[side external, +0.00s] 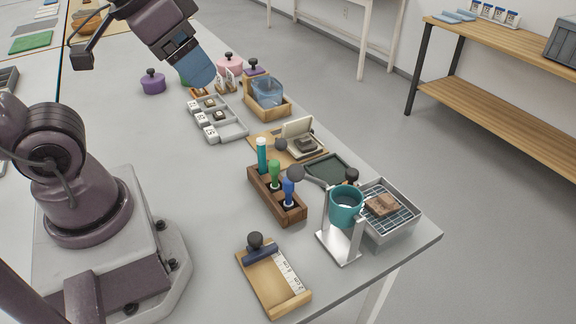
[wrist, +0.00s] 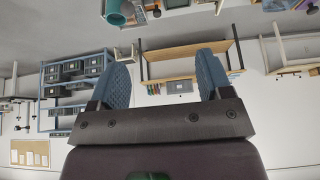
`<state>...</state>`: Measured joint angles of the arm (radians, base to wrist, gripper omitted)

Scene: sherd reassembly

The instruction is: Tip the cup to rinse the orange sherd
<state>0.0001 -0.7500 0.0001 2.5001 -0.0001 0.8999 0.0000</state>
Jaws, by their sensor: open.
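The teal cup (side external: 346,205) hangs upright in a pale metal stand (side external: 343,247) near the table's right corner. A lever with a dark ball knob (side external: 296,173) reaches out to its left. A brownish-orange sherd (side external: 383,206) lies on the wire rack of a grey metal tray (side external: 392,236), just right of the cup. My gripper (side external: 197,70) is raised over the far part of the table, well away from the cup. In the wrist view its two blue fingers (wrist: 164,80) are apart with nothing between them. A teal piece, probably the cup (wrist: 115,12), shows at the top edge there.
A wooden rack (side external: 276,195) with teal, green and blue-handled tools stands left of the cup. A wooden board with a scale (side external: 272,284) lies in front.

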